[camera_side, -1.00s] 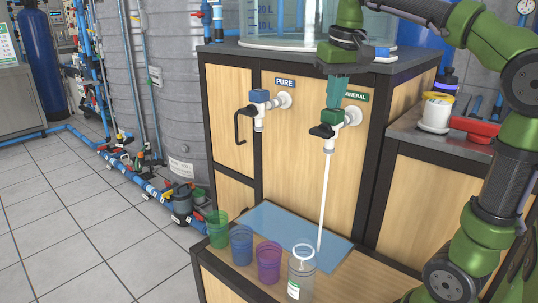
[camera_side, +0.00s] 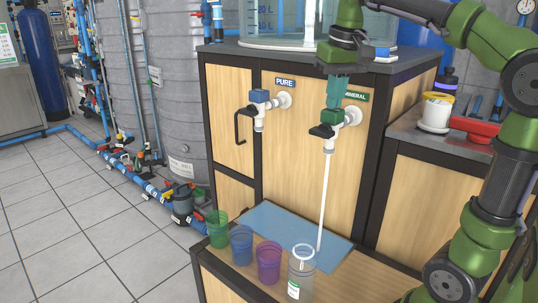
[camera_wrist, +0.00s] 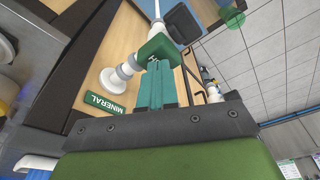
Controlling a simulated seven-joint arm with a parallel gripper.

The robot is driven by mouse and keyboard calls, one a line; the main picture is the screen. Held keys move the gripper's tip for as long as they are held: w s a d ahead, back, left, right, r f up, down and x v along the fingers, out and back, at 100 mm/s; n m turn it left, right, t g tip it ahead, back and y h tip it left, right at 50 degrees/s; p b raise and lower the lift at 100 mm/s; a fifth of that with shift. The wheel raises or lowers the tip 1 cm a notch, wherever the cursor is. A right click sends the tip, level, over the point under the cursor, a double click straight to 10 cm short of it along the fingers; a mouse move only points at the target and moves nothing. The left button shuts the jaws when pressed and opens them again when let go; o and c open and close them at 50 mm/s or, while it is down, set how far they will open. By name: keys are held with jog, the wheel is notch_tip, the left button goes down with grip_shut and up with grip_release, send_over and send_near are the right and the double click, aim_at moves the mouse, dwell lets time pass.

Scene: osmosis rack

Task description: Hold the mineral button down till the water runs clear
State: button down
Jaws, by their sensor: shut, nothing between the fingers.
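The mineral tap's green button (camera_side: 333,116) sits on top of a white tap beside the MINERAL label (camera_side: 356,96). My gripper (camera_side: 335,103) is shut and points down, its teal fingertips touching or right at the button's top. In the wrist view the gripper (camera_wrist: 154,68) meets the green button (camera_wrist: 157,47). A stream of water (camera_side: 324,195) runs from the tap, looking whitish; I cannot tell how clear it is. It falls to the blue mat (camera_side: 285,226), just behind and right of the clear bottle (camera_side: 301,272).
The PURE tap (camera_side: 259,110) with its blue button is to the left. Green (camera_side: 218,230), blue (camera_side: 241,246) and purple (camera_side: 268,262) cups stand in a row on the shelf left of the bottle. A red object (camera_side: 475,128) and a white tub (camera_side: 435,114) lie on the right counter.

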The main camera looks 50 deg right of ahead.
notch_tip(320, 180, up, 6)
dwell(0.5)
jog(key=shift+n+y, duration=0.5)
jog(key=a+f, duration=0.1)
jog(key=w+a+f, duration=0.1)
jog(key=f, duration=0.1)
jog(key=a+f, duration=0.2)
jog(key=shift+w, duration=0.35)
jog(key=s+a+f+t+y, duration=0.1)
jog(key=s+a+f, duration=0.3)
jog(key=f, duration=0.4)
jog(key=s+a+f+n+t+y, duration=0.1)
jog(key=s+a+f+t, duration=0.3)
jog(key=f, duration=0.4)
jog(key=shift+s+a+f, duration=0.35)
jog(key=shift+s+a, duration=0.1)
jog(key=c, duration=1.8)
grip_release()
jog(key=shift+c, duration=0.2)
